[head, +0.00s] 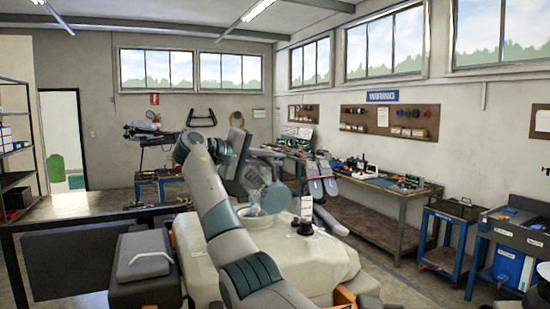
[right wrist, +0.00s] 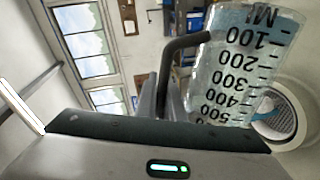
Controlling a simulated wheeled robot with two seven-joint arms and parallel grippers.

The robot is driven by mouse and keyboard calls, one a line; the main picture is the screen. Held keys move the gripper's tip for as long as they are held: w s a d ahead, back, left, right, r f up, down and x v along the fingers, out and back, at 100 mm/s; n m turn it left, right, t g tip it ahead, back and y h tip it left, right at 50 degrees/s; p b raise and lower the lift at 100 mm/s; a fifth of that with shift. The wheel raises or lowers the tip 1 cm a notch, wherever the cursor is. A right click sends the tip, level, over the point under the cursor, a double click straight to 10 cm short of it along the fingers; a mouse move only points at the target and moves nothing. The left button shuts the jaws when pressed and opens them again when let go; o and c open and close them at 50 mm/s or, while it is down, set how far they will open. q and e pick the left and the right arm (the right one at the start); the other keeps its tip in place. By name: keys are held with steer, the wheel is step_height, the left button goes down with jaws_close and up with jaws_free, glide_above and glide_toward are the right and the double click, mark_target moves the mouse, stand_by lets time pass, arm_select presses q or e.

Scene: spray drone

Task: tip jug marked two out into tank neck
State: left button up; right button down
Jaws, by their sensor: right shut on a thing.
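My right gripper (head: 252,182) is shut on the dark handle of a clear measuring jug (head: 276,196), above the pale tank body (head: 325,258). In the right wrist view the jug (right wrist: 240,65) is tipped well over, its ML scale showing upside down, and my gripper (right wrist: 168,95) is at its handle. A white round neck with a strainer (right wrist: 292,112) lies close by the jug's lower end. In the head view the neck's bowl-like rim (head: 252,221) is just below the jug. The number two mark does not show, and I cannot tell how much liquid is inside. My left gripper is not in view.
A black round cap-like part (head: 305,228) sits on the tank top, right of the neck. Workbenches (head: 385,205) run along the right wall, with a blue cart (head: 445,235) further right. A dark-topped table (head: 90,218) stands at left.

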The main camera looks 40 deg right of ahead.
steer(key=shift+w+d+f+n+g, duration=0.2)
steer(key=shift+w+f+n+g, duration=0.2)
steer(key=shift+w+f+n, duration=0.75)
steer(key=shift+w+d+r+n, duration=0.1)
steer(key=shift+w+r+n, duration=0.15)
steer(key=shift+w, duration=0.2)
steer(key=shift+w+r+n, duration=0.15)
steer(key=shift+w+n, duration=0.15)
steer(key=shift+w, duration=0.1)
stand_by(2.3)
